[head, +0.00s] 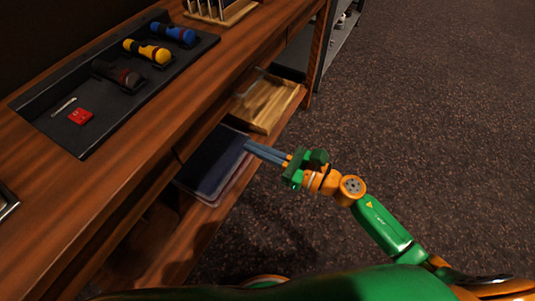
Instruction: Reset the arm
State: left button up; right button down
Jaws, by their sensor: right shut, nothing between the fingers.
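My right arm (380,224) comes in from the lower right, green and orange. Its gripper (250,147) points left toward the desk's lower shelf, its blue-grey fingers together and empty. The fingertips show over the edge of a dark blue flat item (212,164) on that shelf; I cannot tell whether they touch it. My left gripper is out of view.
The wooden desk (140,140) runs diagonally at left. A wooden tray (262,127) sits on the lower shelf. Carpet (420,110) at right is clear.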

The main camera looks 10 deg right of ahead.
jog(key=d+f+m+t+h, duration=0.3)
jog(key=d+f+m+h, duration=0.8)
jog(key=f+m, duration=0.8)
jog(key=s+d+f+m+g+h, duration=0.2)
jog(key=s+d+f+m+g, duration=0.15)
jog(key=s+f+m, duration=0.4)
jog(key=s+d+f+m+g+h, duration=0.1)
jog(key=s+d+f+m+g, duration=0.1)
jog(key=s+d+f+m, duration=0.4)
jog(key=s+a+f+m+g+p, duration=0.1)
jog(key=s+f+m+g, duration=0.1)
jog(key=s+m, duration=0.3)
jog(key=s+a+f+m+g+h, duration=0.1)
jog(key=s+f+m+g, duration=0.15)
jog(key=s, duration=0.55)
jog(key=s+a+f+m+g+p, duration=0.1)
jog(key=s+f+m+g, duration=0.15)
jog(key=s+m, duration=0.3)
notch_tip(320, 180, up, 14)
jog(key=p, duration=1.3)
jog(key=shift+d+f+n, duration=0.15)
jog(key=shift+d+n, duration=0.05)
jog(key=shift+n, duration=0.15)
